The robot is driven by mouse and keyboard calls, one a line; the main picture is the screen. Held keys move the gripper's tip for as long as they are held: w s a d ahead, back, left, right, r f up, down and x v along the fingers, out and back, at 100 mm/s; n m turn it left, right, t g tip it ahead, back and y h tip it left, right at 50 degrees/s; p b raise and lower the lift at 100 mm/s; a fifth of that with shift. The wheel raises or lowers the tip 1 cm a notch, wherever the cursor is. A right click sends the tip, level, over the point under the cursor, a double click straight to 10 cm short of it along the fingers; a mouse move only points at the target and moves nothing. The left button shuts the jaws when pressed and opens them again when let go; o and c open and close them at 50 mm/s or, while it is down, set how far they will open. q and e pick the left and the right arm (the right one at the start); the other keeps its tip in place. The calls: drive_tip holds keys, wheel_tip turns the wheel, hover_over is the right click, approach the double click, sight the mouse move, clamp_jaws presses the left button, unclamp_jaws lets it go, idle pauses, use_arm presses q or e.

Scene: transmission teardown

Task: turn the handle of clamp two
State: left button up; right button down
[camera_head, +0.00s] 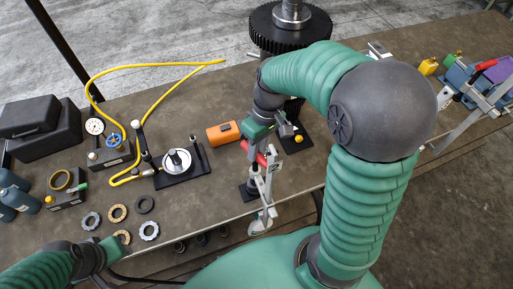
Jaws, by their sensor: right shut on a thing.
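Clamp two (268,187), a light metal clamp marked with a 2, stands at the front edge of the table in the middle of the head view. Its red handle (262,160) is near the top. My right gripper (257,150) reaches down from the large green arm and is shut on the red handle; the fingers partly hide it. My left gripper (115,248) is low at the left, near the table's front edge and well away from the clamp. Its fingers are too unclear to tell open from shut.
A large black gear (284,36) stands behind the arm. Several rings (117,213) lie near the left gripper. A yellow hose (130,68) loops at the back left.

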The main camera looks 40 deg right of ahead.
drive_tip(key=shift+d, duration=0.2)
drive_tip(key=shift+a+n, duration=0.25)
drive_tip(key=shift+n, duration=0.75)
drive_tip(key=n, duration=0.2)
drive_tip(key=shift+d+n+g, duration=0.2)
drive_tip(key=shift+n+g, duration=0.1)
drive_tip(key=shift+g, duration=0.1)
drive_tip(key=shift+w+r+n+h+p, duration=0.1)
drive_tip(key=shift+n+h+p, duration=0.25)
drive_tip(key=shift+n, duration=0.65)
drive_tip(key=n+p, duration=0.1)
drive_tip(key=n, duration=0.2)
drive_tip(key=shift+w+g+h, duration=0.1)
drive_tip(key=shift+g+h, duration=0.15)
drive_tip(key=shift+g, duration=0.15)
drive_tip(key=shift+w+a+n+h+p, duration=0.1)
drive_tip(key=shift+n+h+p, duration=0.35)
drive_tip(key=shift+n, duration=1.45)
